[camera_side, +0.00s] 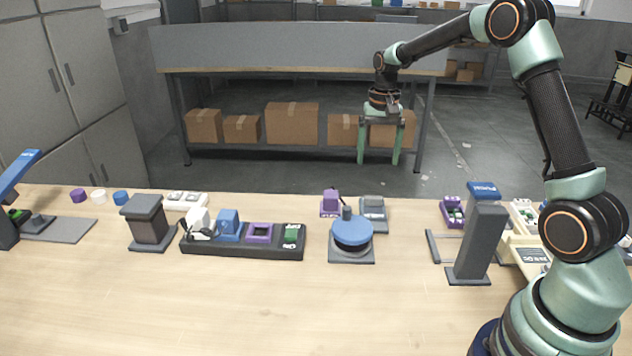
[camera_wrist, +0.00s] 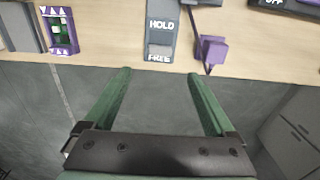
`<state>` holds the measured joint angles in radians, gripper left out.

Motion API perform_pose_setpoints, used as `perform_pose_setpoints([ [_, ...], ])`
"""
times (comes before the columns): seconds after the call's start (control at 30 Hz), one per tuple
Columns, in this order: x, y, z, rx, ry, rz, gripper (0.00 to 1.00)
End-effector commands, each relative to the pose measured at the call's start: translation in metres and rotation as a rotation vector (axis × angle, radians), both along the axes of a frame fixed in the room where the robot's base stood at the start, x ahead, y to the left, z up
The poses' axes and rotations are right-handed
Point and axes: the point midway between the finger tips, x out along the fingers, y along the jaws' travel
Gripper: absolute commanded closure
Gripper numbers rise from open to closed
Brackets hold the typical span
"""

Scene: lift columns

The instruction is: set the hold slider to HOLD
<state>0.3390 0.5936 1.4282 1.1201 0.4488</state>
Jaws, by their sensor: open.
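The hold slider is a small grey panel (camera_wrist: 162,13) at the table's far edge in the wrist view, lettered HOLD and FREE. Its lighter grey slider block (camera_wrist: 159,49) sits at the FREE end, just beside that word. In the side view the panel (camera_side: 373,213) stands right of a purple device, its lettering too small to read. My gripper (camera_side: 379,158) is open and empty in the side view, fingers pointing down behind the panel. In the wrist view my gripper (camera_wrist: 159,73) has its two green fingers spread, with the panel's FREE end between and beyond their tips.
A purple device (camera_wrist: 211,49) stands close beside the panel. A blue round knob on a grey base (camera_side: 352,237) is in front of it. A purple-and-green unit (camera_wrist: 61,31) and a grey column (camera_side: 479,243) stand to the side. The front table is clear.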

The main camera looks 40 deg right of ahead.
Motion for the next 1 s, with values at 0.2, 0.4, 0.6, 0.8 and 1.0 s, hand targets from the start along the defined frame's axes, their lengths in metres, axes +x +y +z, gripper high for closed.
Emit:
perform_pose_setpoints([
  [0.2, -0.001, 0.001, -0.031, 0.002, 0.005, 0.001, 0.10],
  [0.4, -0.001, 0.001, -0.070, 0.002, 0.005, 0.002, 0.10],
  [0.6, -0.001, 0.001, -0.101, 0.001, 0.002, 0.002, 0.10],
  [0.8, -0.001, 0.001, -0.115, 0.000, 0.000, 0.002, 0.10],
  [1.0, 0.000, 0.001, -0.117, -0.001, -0.001, 0.002, 0.10],
])
